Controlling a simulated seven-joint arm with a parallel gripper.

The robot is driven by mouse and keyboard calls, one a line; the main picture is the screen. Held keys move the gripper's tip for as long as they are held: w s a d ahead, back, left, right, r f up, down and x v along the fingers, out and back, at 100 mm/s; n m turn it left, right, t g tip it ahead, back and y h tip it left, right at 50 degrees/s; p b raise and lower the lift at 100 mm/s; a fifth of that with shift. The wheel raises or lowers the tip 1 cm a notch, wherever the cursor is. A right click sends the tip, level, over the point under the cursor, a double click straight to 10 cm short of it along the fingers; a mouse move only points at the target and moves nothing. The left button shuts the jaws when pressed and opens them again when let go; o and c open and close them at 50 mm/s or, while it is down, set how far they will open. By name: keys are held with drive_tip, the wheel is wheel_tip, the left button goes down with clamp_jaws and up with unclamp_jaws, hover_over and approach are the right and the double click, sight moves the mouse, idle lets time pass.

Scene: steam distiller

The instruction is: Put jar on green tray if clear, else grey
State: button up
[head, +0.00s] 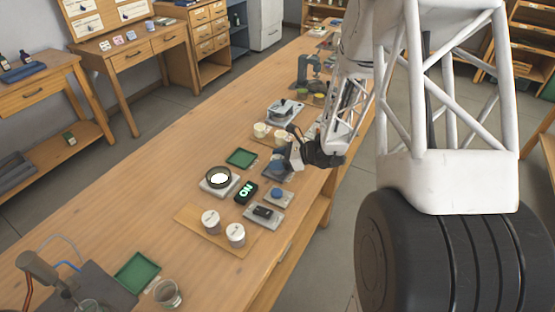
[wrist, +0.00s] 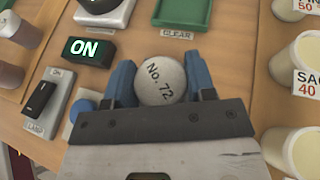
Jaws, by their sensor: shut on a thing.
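My gripper (wrist: 160,72) is shut on a jar (wrist: 162,82), its blue fingers on both sides of the round pale lid marked "No. 72". The lid hides the jar's contents. In the head view my gripper (head: 294,158) is over the right part of the bench, and I cannot make out the jar there. A green tray (head: 241,158) lies left of the gripper, apart from it. It also shows in the wrist view (wrist: 186,12), above the jar, with a "CLEAR" label. A dark grey tray-like piece (head: 272,175) lies under the gripper, partly hidden.
A lit round plate (head: 218,177), a black box reading "ON" (head: 246,193), a lamp switch (head: 264,212) and a blue button (head: 278,191) stand nearby. Two white-lidded jars (head: 211,222) stand on a wooden board. Labelled pale cups (wrist: 302,60) stand to the right in the wrist view.

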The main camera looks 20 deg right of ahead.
drive_tip(key=shift+f, duration=0.2)
drive_tip(key=o, duration=1)
drive_tip(key=shift+r, duration=0.2)
drive_tip(key=v, duration=1.2)
drive_tip(key=shift+a+r, duration=0.1)
